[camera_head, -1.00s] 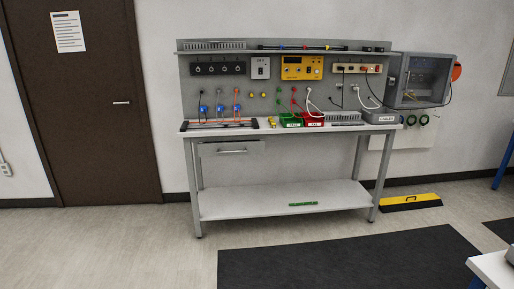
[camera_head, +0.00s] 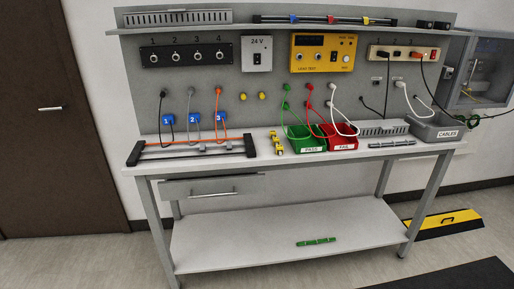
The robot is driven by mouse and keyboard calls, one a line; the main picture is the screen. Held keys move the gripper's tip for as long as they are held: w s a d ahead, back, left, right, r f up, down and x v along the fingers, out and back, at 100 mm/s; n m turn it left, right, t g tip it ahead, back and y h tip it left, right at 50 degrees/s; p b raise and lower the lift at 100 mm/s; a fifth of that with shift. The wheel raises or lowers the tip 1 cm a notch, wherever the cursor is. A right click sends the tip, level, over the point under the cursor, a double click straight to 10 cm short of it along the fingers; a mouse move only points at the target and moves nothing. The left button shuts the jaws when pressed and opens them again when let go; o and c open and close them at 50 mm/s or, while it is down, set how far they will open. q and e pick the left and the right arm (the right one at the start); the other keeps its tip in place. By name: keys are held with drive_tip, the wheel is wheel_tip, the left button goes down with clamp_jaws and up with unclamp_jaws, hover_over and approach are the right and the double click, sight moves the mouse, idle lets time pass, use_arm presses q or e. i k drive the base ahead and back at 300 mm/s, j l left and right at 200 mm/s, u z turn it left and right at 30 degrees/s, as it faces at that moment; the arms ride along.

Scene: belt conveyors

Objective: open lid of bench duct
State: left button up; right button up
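A grey slotted duct (camera_head: 384,129) lies on the bench top (camera_head: 258,163) at the right, between the red bin and the grey cables bin. It is small here, and I cannot tell whether a lid covers it. A second slotted grey duct (camera_head: 178,17) lies on the upper shelf at the left. Neither of my grippers is in view.
A green bin (camera_head: 306,146) and a red bin (camera_head: 342,143) hold cable ends. A grey cables bin (camera_head: 437,133) stands at the right end. A black-ended rail frame (camera_head: 190,149) lies at the left. Floor before the bench is clear.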

sight(388, 124)
drive_tip(key=i+z, duration=0.15)
drive_tip(key=i, duration=0.35)
drive_tip(key=i+j+z, duration=0.15)
drive_tip(key=i, duration=0.35)
